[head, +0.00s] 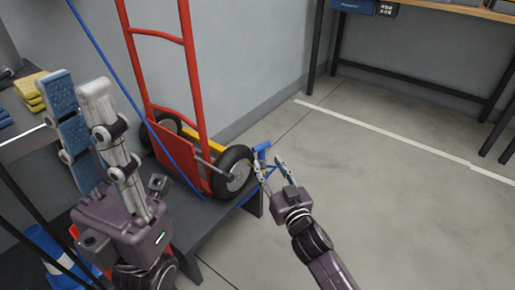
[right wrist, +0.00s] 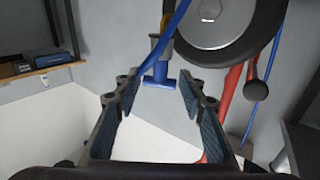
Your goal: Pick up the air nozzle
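The air nozzle (head: 262,149) is a small blue piece beside the black wheel of the red hand truck, at the end of the dark bench. In the right wrist view the nozzle (right wrist: 160,76) shows between the fingertips, with a grey upper part. My right gripper (head: 270,168) is open, its fingers pointing at the nozzle; contact cannot be told. A blue hose (head: 112,77) runs down from the top left past the hand truck. My left gripper (head: 80,95) is open and empty, raised at the left with its blue pad showing.
The red hand truck (head: 197,90) stands on the dark bench (head: 203,229) against the wall. Yellow items (head: 30,88) lie on a shelf at left, with a blue-and-white cone (head: 46,245) below. A workbench (head: 435,14) stands at upper right. The floor at right is clear.

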